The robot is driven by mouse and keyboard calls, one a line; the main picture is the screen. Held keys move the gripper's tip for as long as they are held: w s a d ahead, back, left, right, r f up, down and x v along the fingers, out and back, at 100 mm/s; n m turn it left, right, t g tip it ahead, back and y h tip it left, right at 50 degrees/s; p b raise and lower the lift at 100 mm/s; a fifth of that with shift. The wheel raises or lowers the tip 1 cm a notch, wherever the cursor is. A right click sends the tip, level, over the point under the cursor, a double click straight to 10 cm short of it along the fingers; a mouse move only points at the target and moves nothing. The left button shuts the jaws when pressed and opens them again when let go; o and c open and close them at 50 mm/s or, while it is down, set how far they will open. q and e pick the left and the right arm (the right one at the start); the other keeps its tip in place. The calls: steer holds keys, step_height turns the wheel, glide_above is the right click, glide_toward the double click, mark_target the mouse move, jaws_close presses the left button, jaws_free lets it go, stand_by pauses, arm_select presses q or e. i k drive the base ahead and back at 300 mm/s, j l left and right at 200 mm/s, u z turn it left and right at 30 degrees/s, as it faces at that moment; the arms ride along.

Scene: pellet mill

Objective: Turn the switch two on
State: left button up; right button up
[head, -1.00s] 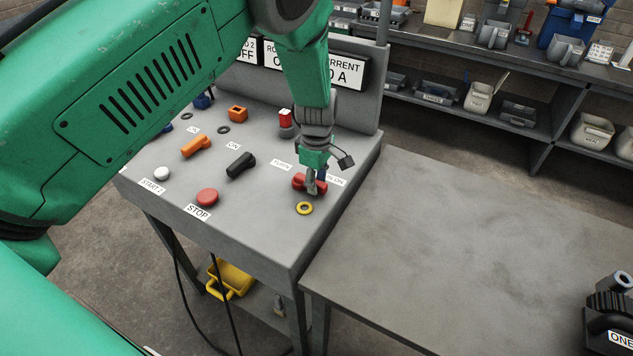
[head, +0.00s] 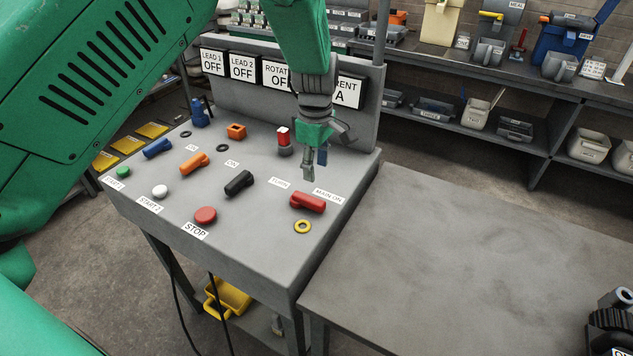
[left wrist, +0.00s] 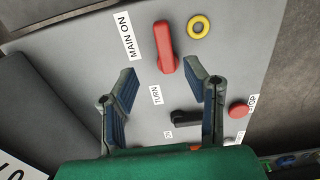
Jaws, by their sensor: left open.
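The grey control panel (head: 255,230) carries a row of turn switches: blue (head: 158,148), orange (head: 194,162), black (head: 239,183) and red (head: 308,202). No readable label says "switch two". The red switch lies beside the MAIN ON label (head: 328,196); in the left wrist view the red switch (left wrist: 165,47) is ahead of the fingertips. My left gripper (head: 308,172) hovers above the panel just behind the red switch, apart from it. Its fingers (left wrist: 165,82) are spread and empty. The LEAD 1 (head: 213,62) and LEAD 2 (head: 243,67) signs read OFF. My arm partly hides the ROTATION and CURRENT signs.
A yellow ring (head: 303,226), a red STOP button (head: 205,215), white button (head: 160,191) and green button (head: 123,172) sit on the panel. An orange block (head: 236,131) and a red-topped post (head: 284,141) stand behind.

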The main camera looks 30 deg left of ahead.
mark_target(200, 160)
steer(key=k, duration=1)
